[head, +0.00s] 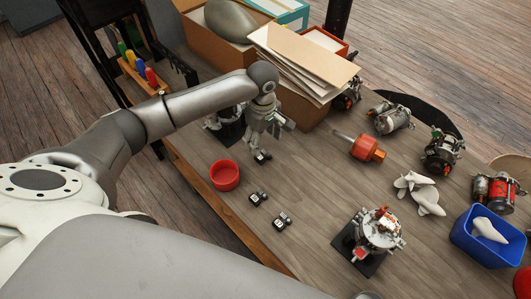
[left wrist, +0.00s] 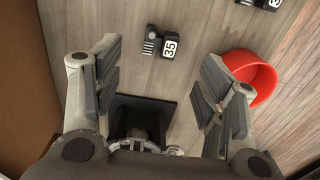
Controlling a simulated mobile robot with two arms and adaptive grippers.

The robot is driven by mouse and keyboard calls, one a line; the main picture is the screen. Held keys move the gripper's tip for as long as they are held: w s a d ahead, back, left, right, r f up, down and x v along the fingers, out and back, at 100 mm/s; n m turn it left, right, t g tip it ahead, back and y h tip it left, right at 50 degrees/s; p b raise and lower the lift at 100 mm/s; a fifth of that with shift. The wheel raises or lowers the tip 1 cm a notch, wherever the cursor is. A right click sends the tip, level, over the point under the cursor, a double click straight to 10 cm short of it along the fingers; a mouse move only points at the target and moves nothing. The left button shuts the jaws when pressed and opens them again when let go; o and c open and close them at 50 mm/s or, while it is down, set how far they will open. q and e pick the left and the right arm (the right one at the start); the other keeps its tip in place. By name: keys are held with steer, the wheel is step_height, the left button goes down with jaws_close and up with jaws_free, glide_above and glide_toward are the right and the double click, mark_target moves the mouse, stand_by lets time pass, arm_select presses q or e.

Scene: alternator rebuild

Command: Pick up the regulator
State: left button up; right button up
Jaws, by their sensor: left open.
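Three small black regulator-like parts with white number labels are on the wooden table; I cannot tell which one the task means. One regulator (head: 262,156) lies just below my left gripper (head: 265,136). In the left wrist view, this regulator (left wrist: 160,43) shows a label reading 35 and lies between and beyond the open fingers (left wrist: 160,68), with nothing held. The other two, a middle part (head: 258,198) and a front part (head: 282,221), lie nearer to me. My right gripper is not in view.
A red round bowl (head: 225,175) stands left of the parts and shows close to one finger in the wrist view (left wrist: 250,75). A black stand (left wrist: 142,115) is close below the gripper. A cardboard box (head: 210,42) is behind. An alternator (head: 378,232) stands front right.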

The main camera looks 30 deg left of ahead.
mark_target(263, 157)
arm_select(q)
step_height(263, 157, down, 2)
steer(key=shift+f, duration=0.1)
step_height(263, 157, down, 6)
steer(key=shift+s+r+p, duration=0.1)
steer(key=shift+r+p, duration=0.05)
steer(key=shift+p, duration=0.5)
steer(key=shift+c, duration=1)
steer(key=c, duration=0.9)
steer(key=shift+d+r, duration=0.1)
steer(key=shift+r, duration=0.05)
steer(key=shift+r+b, duration=0.3)
steer(key=shift+r, duration=0.3)
steer(key=s+r, duration=0.4)
steer(key=s+a+r+b, duration=0.1)
steer(key=s+r, duration=0.2)
steer(key=s, duration=0.2)
steer(key=s+r, duration=0.4)
steer(key=s, duration=0.1)
steer(key=shift+a+r+b, duration=0.3)
steer(key=shift+b, duration=0.05)
